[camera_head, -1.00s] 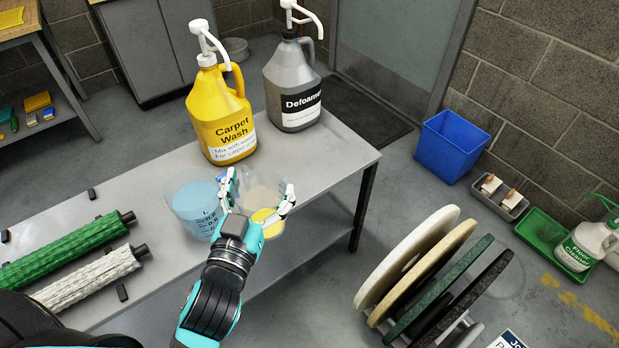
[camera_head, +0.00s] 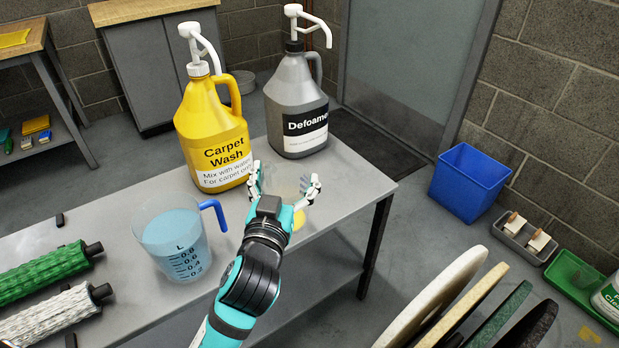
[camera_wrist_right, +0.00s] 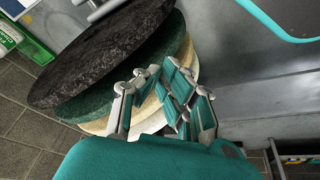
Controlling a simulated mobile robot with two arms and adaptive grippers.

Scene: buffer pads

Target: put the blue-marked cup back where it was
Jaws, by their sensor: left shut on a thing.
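My left gripper (camera_head: 283,190) is shut on a clear, see-through cup (camera_head: 290,187) over the right part of the grey bench. Its two fingers lie on either side of the cup. Something yellow shows low in or behind the cup, and my wrist hides part of it. I cannot make out a blue mark on it. Whether its base touches the bench is unclear. In the right wrist view, my right gripper (camera_wrist_right: 160,72) is empty, its fingers apart, in front of the round floor pads (camera_wrist_right: 115,50).
A measuring jug with a blue handle (camera_head: 175,240) stands left of my left arm. The yellow Carpet Wash jug (camera_head: 212,130) and grey Defoamer jug (camera_head: 297,105) stand behind. Green and white rollers (camera_head: 45,275) lie at left. A blue bin (camera_head: 468,180) is on the floor.

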